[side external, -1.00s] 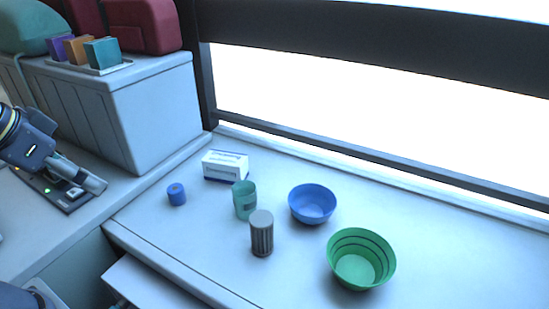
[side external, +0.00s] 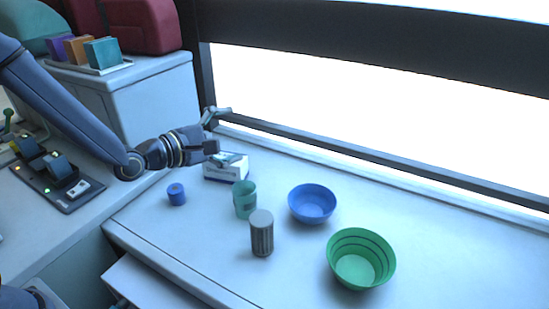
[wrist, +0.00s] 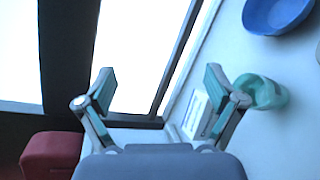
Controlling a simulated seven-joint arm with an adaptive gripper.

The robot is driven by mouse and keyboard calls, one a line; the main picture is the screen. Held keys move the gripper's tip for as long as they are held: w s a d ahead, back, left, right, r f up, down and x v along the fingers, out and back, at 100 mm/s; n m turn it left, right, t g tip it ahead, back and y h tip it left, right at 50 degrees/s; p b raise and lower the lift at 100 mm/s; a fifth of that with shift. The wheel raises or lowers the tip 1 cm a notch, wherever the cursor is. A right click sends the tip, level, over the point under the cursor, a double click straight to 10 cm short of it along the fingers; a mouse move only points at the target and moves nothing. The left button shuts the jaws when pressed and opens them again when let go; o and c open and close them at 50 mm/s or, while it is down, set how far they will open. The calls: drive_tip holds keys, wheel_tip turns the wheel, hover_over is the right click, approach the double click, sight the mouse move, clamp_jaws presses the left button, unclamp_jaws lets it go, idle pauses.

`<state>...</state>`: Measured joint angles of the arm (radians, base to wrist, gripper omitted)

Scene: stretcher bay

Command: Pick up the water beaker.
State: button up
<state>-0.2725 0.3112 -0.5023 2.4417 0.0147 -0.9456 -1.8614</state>
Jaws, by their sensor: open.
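The water beaker seems to be the teal translucent cup (side external: 245,205), upright on the white counter between the white box and the grey ribbed cylinder. It also shows in the wrist view (wrist: 268,92), at the right, partly behind a finger. My gripper (side external: 224,136) is open and empty in the side view, above and left of the cup, in front of or over the white box. In the wrist view its fingers (wrist: 160,88) are spread wide, with the cup outside them to the right.
A white box (side external: 222,172) stands behind the cup. A grey ribbed cylinder (side external: 262,238) stands close in front of it. A blue bowl (side external: 312,205) and a green bowl (side external: 362,268) are to the right. A small blue roll (side external: 176,195) is to the left. A dark window rail (side external: 380,157) runs behind.

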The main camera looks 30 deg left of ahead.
sight(246, 203)
drive_tip(key=s+f+n, duration=0.1)
drive_tip(key=f+n, duration=0.3)
drive_tip(key=f, duration=0.3)
drive_tip(key=s+f+n+g+y, duration=0.1)
drive_tip(key=f+n, duration=0.4)
drive_tip(key=f, duration=0.2)
drive_tip(key=s+f+n+g, duration=0.1)
drive_tip(key=f+n, duration=0.3)
drive_tip(key=f, duration=0.2)
drive_tip(key=shift+a+f+n+y, duration=0.3)
drive_tip(key=shift+f, duration=0.1)
drive_tip(key=x, duration=0.7)
drive_tip(key=shift+w+a+f, duration=0.2)
drive_tip(key=shift+a+f, duration=0.1)
drive_tip(key=c, duration=1.4)
drive_tip(key=shift+o, duration=0.2)
drive_tip(key=shift+r, duration=0.2)
